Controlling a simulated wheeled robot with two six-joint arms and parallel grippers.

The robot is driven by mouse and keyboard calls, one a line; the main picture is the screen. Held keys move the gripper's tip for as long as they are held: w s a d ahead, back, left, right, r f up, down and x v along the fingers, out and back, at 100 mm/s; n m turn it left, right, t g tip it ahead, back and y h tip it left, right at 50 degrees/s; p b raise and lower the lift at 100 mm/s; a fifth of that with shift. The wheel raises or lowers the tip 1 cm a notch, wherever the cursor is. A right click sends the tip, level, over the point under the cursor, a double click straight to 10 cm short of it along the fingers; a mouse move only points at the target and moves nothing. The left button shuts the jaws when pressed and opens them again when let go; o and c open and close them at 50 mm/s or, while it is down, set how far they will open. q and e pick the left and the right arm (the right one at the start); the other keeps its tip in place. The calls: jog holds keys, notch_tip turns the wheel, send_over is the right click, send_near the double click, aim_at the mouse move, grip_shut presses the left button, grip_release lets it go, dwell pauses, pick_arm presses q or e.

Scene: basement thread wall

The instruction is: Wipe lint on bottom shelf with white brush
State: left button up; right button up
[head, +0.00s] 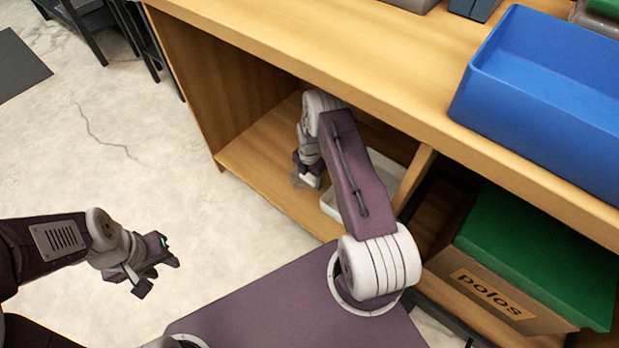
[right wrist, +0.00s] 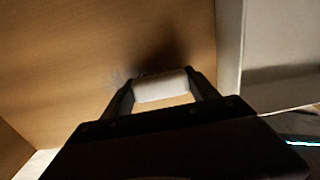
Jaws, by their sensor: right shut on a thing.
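The white brush (right wrist: 160,87) is held between the two fingers of my right gripper (right wrist: 160,92) in the right wrist view. In the head view my right gripper (head: 309,172) reaches into the shelf unit, low over the bottom shelf (head: 262,155). A faint grey patch of lint (head: 299,181) shows on the shelf beside the brush. A dim greyish patch also shows by the brush in the right wrist view; shadow makes its extent unclear. My left gripper (head: 158,270) is open and empty over the floor, outside the unit.
A white bin (head: 331,206) stands on the shelf just right of my right gripper; its wall (right wrist: 280,55) is close in the right wrist view. A divider (head: 414,180) and a green-lidded box labelled "polos" (head: 490,290) are further right. A blue tray (head: 540,105) sits on top.

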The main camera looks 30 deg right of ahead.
jog(key=shift+f+b, duration=0.3)
jog(key=shift+f, duration=0.25)
